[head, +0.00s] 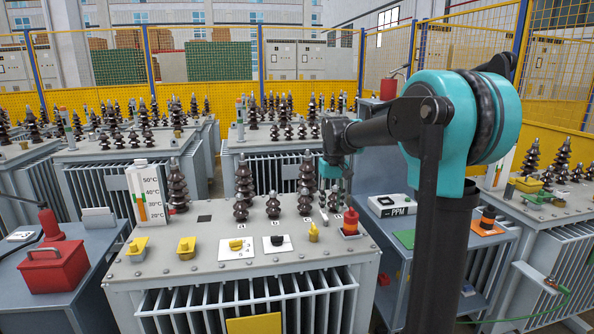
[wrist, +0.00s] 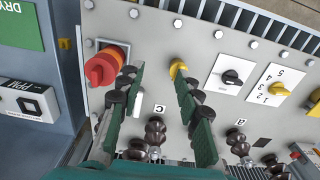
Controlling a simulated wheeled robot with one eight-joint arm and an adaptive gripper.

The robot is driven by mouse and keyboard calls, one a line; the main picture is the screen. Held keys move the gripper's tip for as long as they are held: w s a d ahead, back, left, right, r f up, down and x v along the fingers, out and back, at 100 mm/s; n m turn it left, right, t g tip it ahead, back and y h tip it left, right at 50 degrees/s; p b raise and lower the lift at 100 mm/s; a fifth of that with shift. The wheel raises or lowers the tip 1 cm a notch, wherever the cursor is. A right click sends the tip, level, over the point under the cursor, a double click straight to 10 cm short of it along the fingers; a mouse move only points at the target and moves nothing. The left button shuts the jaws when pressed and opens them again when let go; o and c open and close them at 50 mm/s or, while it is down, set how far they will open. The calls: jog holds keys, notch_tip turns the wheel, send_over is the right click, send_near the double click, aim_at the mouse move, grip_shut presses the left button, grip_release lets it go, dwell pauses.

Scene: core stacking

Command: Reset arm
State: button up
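My arm reaches left over the front transformer (head: 215,262), and my gripper (head: 335,203) points down above the right part of its top. The wrist view shows my gripper (wrist: 158,72) with its two green and black fingers spread apart. Nothing is held between them; bare grey transformer top shows there. A red and orange stacked piece (head: 350,222) stands upright at the top's front right corner. In the wrist view this red piece (wrist: 103,68) is just left of the left finger, outside the grip; I cannot tell the exact gap.
Dark ribbed insulators (head: 306,183) stand close beside my gripper. A yellow valve (head: 313,233) and knobs on white plates (head: 237,247) lie along the front. On the right are a PPM meter (head: 392,206) and an orange-black piece (head: 487,220) on an orange square.

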jog(key=s+d+f+m+t, duration=0.1)
jog(key=s+d+f, duration=0.3)
jog(key=s+f, duration=0.5)
jog(key=s+d+f+m+t, duration=0.1)
jog(key=s+d+f+t, duration=0.1)
jog(key=s+f, duration=0.7)
jog(key=s+d, duration=0.1)
jog(key=s, duration=0.7)
jog(key=shift+d+f+t, duration=0.3)
jog(key=shift+d+t, duration=0.1)
